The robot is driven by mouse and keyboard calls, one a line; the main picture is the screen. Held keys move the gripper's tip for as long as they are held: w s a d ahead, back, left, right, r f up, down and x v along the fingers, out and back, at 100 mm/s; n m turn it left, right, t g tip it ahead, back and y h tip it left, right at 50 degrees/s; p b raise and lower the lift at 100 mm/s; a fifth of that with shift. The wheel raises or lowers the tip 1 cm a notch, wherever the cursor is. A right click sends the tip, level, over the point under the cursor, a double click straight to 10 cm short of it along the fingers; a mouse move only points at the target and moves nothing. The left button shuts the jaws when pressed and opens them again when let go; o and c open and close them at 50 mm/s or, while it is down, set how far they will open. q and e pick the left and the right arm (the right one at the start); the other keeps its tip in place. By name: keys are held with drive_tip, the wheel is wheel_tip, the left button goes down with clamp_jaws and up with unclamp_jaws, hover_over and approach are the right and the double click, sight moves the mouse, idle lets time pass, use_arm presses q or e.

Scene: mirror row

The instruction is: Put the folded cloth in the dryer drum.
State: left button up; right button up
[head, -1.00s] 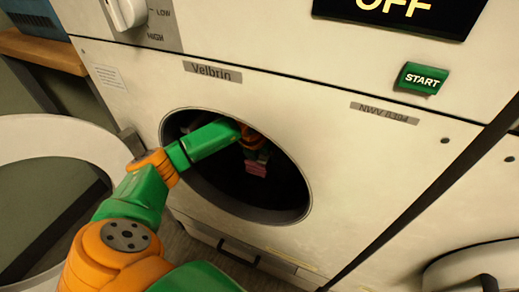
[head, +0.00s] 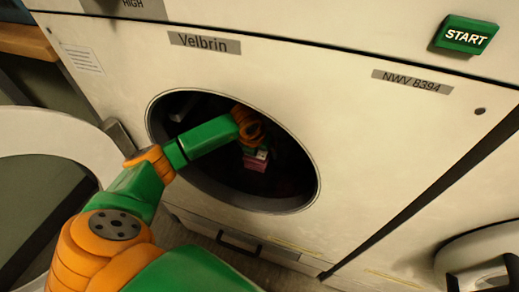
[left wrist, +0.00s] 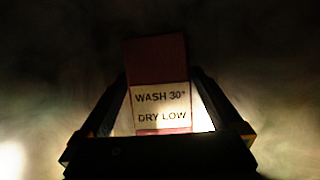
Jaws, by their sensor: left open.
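The round dryer drum opening (head: 290,207) is dark inside, and my left arm reaches through it. My left gripper (head: 257,153) is inside the drum, with its jaws open. The folded cloth (head: 255,164), dark pink with a pale label, is at the fingertips. In the left wrist view the cloth (left wrist: 155,62) lies between the two spread fingers, its label reading "WASH 30° DRY LOW". Whether it rests on the drum floor is too dark to tell.
The open round door (head: 50,135) stands left of the opening. The green START button (head: 466,35) is at the upper right of the dryer front. Another machine (head: 470,190) stands to the right. A wooden shelf edge (head: 25,42) is at far left.

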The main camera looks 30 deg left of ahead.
use_arm(q)
drive_tip(key=p+v, duration=0.2)
drive_tip(key=v, duration=0.5)
drive_tip(key=shift+w+a, duration=0.1)
drive_tip(key=shift+w, duration=0.05)
drive_tip(key=shift+s+r, duration=0.25)
drive_tip(key=shift+r, duration=0.15)
use_arm(e)
drive_tip(key=shift+s+d+r, duration=0.2)
drive_tip(key=shift+s+d, duration=0.75)
drive_tip(key=shift+s, duration=0.1)
use_arm(q)
drive_tip(key=shift+f, duration=0.1)
